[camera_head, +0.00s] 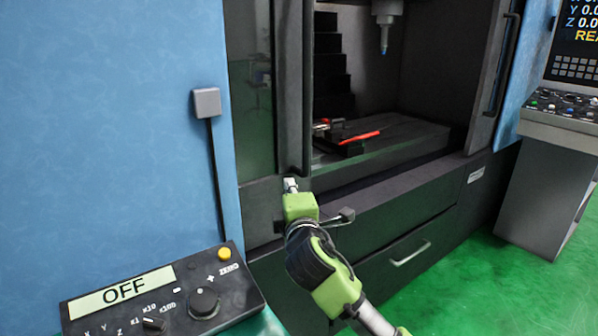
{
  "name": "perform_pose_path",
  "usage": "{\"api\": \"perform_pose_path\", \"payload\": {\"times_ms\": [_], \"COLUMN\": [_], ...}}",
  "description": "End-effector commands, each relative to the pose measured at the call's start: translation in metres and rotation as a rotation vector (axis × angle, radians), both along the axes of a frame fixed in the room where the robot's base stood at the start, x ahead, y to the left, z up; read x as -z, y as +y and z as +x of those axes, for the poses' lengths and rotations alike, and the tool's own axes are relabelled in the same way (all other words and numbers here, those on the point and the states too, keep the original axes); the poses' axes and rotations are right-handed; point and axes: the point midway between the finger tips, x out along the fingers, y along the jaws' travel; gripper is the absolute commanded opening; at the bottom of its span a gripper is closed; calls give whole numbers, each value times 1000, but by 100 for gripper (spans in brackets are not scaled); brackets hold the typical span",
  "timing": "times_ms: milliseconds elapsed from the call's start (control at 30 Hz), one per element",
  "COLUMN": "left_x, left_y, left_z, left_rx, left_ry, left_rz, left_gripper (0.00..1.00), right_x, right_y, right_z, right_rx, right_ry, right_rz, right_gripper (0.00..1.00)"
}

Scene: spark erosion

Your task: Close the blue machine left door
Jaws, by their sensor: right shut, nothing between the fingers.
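The blue machine (180,60) stands before me with its dark work space open in the middle. Its left door (250,110), dark with a window, is slid over to the left, and a dark upright handle (292,80) runs along its right edge. My right gripper (290,184) is shut and empty, at the lower end of this handle; I cannot tell whether it touches the door. The right arm reaches in from below. My left gripper is not in view.
The right door (490,85) stands at the right of the opening. Inside are a work table (400,140) with a red-handled tool (358,138) and a spindle head (384,30). A control box (165,295) reading OFF is at lower left; a console (560,105) is at right. Green floor (470,280) is clear.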

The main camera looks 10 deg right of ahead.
Motion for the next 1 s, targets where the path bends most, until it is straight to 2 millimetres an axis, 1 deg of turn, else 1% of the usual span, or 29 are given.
{"api": "perform_pose_path", "payload": {"times_ms": [167,500,700,733,800,1000], "left_x": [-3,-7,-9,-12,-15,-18], "left_y": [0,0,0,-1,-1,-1], "left_z": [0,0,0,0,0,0], "left_rx": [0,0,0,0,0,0], "left_ry": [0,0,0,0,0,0], "left_rz": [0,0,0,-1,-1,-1], "left_gripper": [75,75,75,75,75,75], "right_x": [-1,-1,-1,-1,-1,1], "right_y": [-2,-4,-7,-16,-27,-43], "right_z": [19,74,101,101,102,105], "right_rx": [2,2,3,5,4,1], "right_ry": [1,2,3,2,3,3], "right_rz": [-1,1,1,0,0,1], "right_gripper": [0,0,0,0,0,0]}}
